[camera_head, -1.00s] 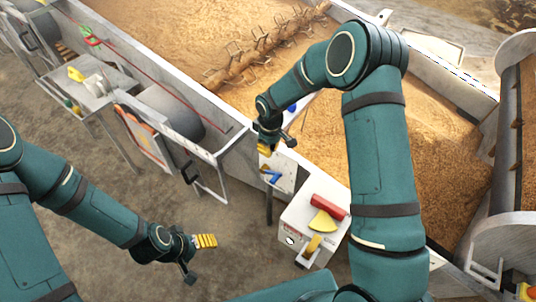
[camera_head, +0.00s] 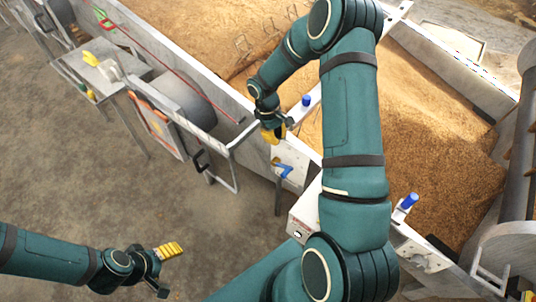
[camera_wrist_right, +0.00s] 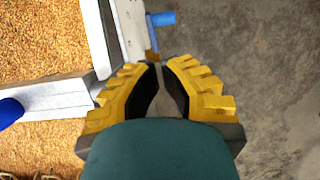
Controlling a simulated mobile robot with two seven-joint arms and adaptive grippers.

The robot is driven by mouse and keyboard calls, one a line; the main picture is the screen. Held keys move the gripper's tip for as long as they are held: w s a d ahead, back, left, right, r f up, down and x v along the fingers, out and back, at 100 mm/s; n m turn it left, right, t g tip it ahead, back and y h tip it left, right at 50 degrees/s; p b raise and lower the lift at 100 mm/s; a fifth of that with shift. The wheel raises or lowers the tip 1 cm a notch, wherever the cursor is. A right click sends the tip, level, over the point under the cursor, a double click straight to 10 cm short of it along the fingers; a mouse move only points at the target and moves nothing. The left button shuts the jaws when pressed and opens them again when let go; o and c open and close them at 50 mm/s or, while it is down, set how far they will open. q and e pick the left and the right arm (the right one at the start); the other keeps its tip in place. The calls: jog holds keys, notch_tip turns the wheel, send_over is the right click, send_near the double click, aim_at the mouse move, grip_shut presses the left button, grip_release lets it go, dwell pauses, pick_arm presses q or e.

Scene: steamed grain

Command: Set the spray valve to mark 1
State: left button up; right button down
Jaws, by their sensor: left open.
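A blue handle (camera_head: 284,169), which looks like the spray valve's lever, sits on a pale panel (camera_head: 291,154) at the outer side of the grain trough. It also shows as a blue bar (camera_wrist_right: 162,18) at the top of the right wrist view. Its mark numbers are too small to read. My right gripper (camera_head: 273,134) is just above the panel, apart from the handle; in the right wrist view its yellow fingers (camera_wrist_right: 160,72) have an empty gap between them. My left gripper (camera_head: 170,249) is open and empty over the bare ground at lower left.
Grain (camera_head: 400,130) fills the trough behind the panel. Blue knobs stand on the trough rim (camera_head: 306,101) and further right (camera_head: 410,200). A metal side table (camera_head: 120,72) stands upper left.

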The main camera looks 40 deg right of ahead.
aim_at(285, 167)
jog(key=b+x, duration=0.2)
jog(key=x, duration=1.1)
jog(key=shift+s+d+f+b, duration=0.1)
jog(key=shift+f+b, duration=0.25)
jog(key=shift+s+f+b, duration=0.3)
jog(key=shift+f+b, duration=0.25)
jog(key=shift+f, duration=0.1)
jog(key=shift+d, duration=0.1)
jog(key=shift+r, duration=0.1)
